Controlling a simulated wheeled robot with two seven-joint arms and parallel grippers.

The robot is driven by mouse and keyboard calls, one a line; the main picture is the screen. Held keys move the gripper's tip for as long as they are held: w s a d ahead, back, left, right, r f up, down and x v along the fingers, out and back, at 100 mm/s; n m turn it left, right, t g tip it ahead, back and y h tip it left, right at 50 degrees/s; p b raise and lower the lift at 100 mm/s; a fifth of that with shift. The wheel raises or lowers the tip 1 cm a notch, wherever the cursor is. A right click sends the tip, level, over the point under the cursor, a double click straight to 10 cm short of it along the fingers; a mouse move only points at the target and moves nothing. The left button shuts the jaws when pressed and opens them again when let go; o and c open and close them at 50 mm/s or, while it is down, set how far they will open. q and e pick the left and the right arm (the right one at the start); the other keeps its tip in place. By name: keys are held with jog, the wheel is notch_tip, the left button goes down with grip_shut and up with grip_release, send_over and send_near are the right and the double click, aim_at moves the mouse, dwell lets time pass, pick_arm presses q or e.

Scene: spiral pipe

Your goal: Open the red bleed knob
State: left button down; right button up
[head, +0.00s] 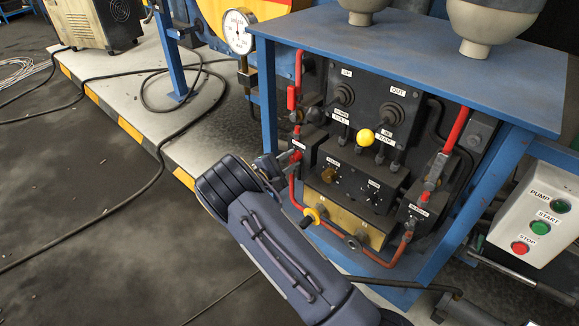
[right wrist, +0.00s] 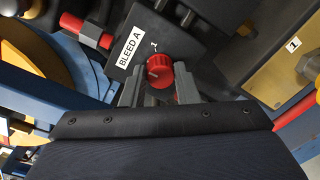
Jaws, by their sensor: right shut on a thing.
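The red bleed knob (right wrist: 160,72) shows in the right wrist view, on a black block labelled "BLEED A" (right wrist: 131,47). A small white mark is on the block just above the knob. My right gripper (right wrist: 159,88) has one grey finger on each side of the knob and is shut on it. In the head view my right gripper (head: 284,161) reaches the left side of the black valve panel (head: 345,175). The knob itself is hidden there behind the gripper. My left gripper is not in view.
Red pipes (head: 293,180) run down beside the panel, close to my gripper. A blue frame (head: 420,50) surrounds it. A pump start/stop box (head: 540,220) is at right. The floor at left is open, with cables.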

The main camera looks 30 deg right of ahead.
jog(key=m+b, duration=0.6)
jog(key=shift+f, duration=0.35)
jog(key=m+b, duration=0.3)
jog(key=shift+r, duration=0.15)
jog(key=shift+b, duration=0.3)
jog(key=o, duration=1)
jog(key=shift+r, duration=0.1)
jog(key=shift+c, duration=0.2)
jog(key=p+v, duration=0.2)
jog(key=v, duration=0.5)
jog(key=shift+s+a+p, duration=0.25)
jog(key=shift+a+p, duration=0.05)
jog(key=shift+a, duration=0.05)
